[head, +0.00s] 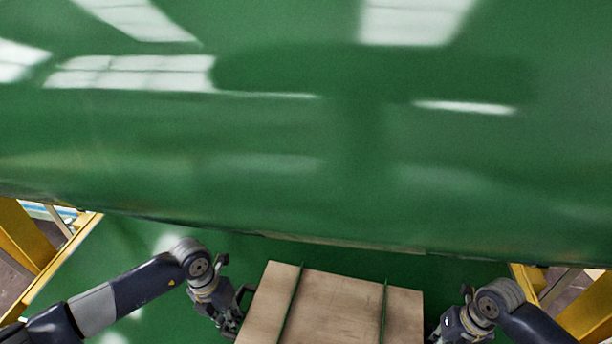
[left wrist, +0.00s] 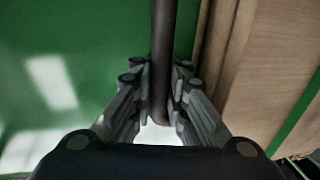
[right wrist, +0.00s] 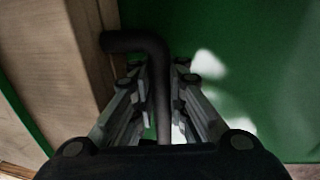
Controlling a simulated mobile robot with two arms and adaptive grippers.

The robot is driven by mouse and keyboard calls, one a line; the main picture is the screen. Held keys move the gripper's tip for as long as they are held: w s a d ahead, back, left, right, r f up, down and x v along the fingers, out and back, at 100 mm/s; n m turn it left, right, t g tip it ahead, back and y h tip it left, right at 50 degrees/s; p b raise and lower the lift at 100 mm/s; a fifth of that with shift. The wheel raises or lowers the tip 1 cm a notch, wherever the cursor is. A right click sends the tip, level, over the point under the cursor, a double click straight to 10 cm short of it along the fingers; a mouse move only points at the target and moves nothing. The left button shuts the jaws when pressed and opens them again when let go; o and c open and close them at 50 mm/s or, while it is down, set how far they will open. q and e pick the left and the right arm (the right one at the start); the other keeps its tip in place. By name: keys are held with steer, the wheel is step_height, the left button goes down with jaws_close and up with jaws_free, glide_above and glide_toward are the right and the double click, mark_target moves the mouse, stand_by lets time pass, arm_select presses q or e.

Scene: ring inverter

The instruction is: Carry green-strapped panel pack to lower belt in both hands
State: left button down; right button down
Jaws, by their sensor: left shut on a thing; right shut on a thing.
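The panel pack (head: 335,306) is a light wooden box with two thin green straps, at the bottom middle of the head view. Its side also shows in the left wrist view (left wrist: 265,70) and the right wrist view (right wrist: 50,70). My left gripper (head: 238,312) is at the pack's left side, shut on a dark bar handle (left wrist: 162,60). My right gripper (head: 440,330) is at the right side, shut on a similar dark handle (right wrist: 155,70). The pack's near edge is cut off by the frame. A lower green belt surface (head: 140,270) shows beneath and around the pack.
A large glossy green surface (head: 300,150) fills the upper head view, its edge just beyond the pack. Yellow frame members stand at the left (head: 25,235) and right (head: 585,305), outside my arms. Green surface shows clear between the pack and that edge.

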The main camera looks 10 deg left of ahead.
arm_select(q)
steer(key=shift+w+a+f, duration=0.15)
steer(key=shift+w+a, duration=0.05)
steer(key=shift+a, duration=0.15)
arm_select(e)
steer(key=shift+w+d+f, duration=0.2)
steer(key=shift+d, duration=0.15)
arm_select(q)
steer(key=c, duration=1.7)
jaws_free()
steer(key=shift+s, duration=0.2)
arm_select(e)
steer(key=c, duration=1.7)
jaws_free()
steer(key=shift+s, duration=0.2)
arm_select(q)
steer(key=shift+o, duration=0.6)
steer(key=shift+s, duration=0.1)
arm_select(e)
steer(key=shift+o, duration=0.6)
steer(key=shift+s, duration=0.1)
arm_select(q)
steer(key=shift+d, duration=0.15)
arm_select(e)
steer(key=shift+s+a+r, duration=0.1)
steer(key=shift+a, duration=0.05)
